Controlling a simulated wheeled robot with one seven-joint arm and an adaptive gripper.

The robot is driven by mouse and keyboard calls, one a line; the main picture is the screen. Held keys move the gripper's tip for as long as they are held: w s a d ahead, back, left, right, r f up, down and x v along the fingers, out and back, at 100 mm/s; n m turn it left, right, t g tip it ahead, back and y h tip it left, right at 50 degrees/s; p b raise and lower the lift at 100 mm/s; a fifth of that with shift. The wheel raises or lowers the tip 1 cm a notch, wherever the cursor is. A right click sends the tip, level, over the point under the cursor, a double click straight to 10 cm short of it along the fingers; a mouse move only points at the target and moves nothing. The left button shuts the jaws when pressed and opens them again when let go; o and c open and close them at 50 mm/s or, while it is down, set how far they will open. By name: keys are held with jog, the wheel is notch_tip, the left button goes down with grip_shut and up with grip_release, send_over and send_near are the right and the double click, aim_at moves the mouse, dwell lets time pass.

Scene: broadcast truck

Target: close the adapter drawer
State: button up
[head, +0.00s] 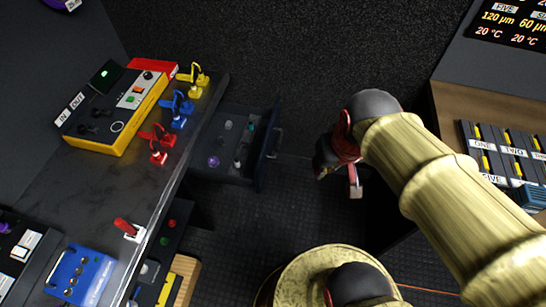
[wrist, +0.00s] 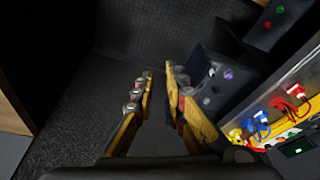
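The adapter drawer (head: 268,150) stands pulled out from under the dark counter in the head view. Its dark front panel faces right and carries a small handle (head: 277,142). Several small adapters lie inside, one of them purple. My gripper (head: 338,178) is to the right of the drawer front, apart from it, over the dark floor. In the wrist view my gripper (wrist: 160,72) shows two fingers spread with an empty gap. The drawer (wrist: 198,62) appears there just beyond the right finger, which hides part of it.
The counter (head: 205,112) holds a yellow-edged control box (head: 115,105) and yellow, blue and red clamp-like pieces along its edge. A blue box (head: 80,275) sits nearer. A wooden desk (head: 450,105) with labelled cases stands right.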

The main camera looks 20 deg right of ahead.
jog(key=f+m+g+y+p, duration=0.1)
jog(key=f+m+p, duration=0.1)
jog(key=w+d+f+m+g+y+p, duration=0.1)
jog(key=f+m+p, duration=0.1)
jog(key=f, duration=0.1)
jog(key=w+d+f+m+g+y+p, duration=0.1)
jog(key=f+m+g+y+p, duration=0.1)
jog(key=f, duration=0.1)
grip_shut()
jog(key=m+t+y, duration=0.5)
jog(key=m, duration=1.1)
send_near(263, 168)
jog(key=shift+d+f+x, duration=0.1)
jog(key=shift+x, duration=0.85)
jog(key=shift+d+f+x, duration=0.1)
jog(key=shift+x, duration=0.8)
jog(key=shift+d+f+x, duration=0.1)
jog(key=shift+d+x, duration=0.05)
jog(key=shift+x, duration=0.8)
jog(key=shift+a, duration=0.1)
